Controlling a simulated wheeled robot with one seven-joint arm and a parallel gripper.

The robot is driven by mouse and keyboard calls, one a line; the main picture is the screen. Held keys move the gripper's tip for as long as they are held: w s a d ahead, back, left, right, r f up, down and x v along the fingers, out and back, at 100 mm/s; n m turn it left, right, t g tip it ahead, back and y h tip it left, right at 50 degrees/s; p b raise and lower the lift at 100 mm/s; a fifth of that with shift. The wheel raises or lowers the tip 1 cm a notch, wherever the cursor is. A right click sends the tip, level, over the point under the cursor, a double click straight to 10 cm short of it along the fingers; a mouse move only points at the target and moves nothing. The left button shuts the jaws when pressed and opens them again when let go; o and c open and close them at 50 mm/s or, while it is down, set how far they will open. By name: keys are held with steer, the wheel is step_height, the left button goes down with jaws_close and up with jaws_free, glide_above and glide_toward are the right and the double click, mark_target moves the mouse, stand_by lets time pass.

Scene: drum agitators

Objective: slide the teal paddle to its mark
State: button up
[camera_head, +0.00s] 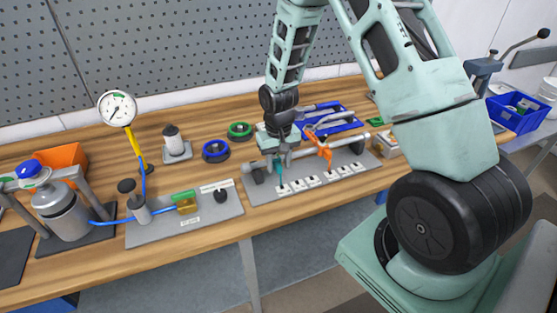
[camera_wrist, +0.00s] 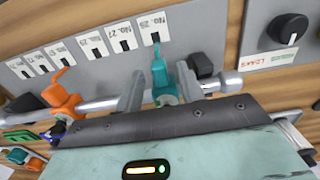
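The teal paddle (camera_head: 280,174) stands on a metal rail (camera_head: 345,143) above a grey plate (camera_head: 258,192), near the rail's left end. In the wrist view the teal paddle (camera_wrist: 160,76) sits between the two fingers of my gripper (camera_wrist: 158,80), with a gap showing at least on its left. The fingers are apart, around the paddle; firm contact does not show. The paddle's tip points at the end white label (camera_wrist: 153,26) of a row of numbered labels with black marks. My gripper (camera_head: 278,157) also shows over the rail in the head view. Which label is the paddle's mark is not clear.
An orange paddle (camera_head: 319,146) sits on the same rail, right of the teal one; it shows left in the wrist view (camera_wrist: 62,97). A dark block (camera_wrist: 200,65) stands close beside the teal paddle. A knob panel (camera_head: 221,196) lies left of the plate.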

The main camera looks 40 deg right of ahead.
steer(key=shift+f, duration=0.1)
jaws_close()
steer(key=s+d, duration=0.1)
steer(key=d, duration=0.2)
steer(key=s+d, duration=0.1)
steer(key=d, duration=0.5)
steer(key=shift+s+d, duration=0.35)
steer(key=shift+s, duration=0.05)
jaws_free()
step_height(320, 180, up, 18)
steer(key=b, duration=0.3)
steer(key=shift+f, duration=0.25)
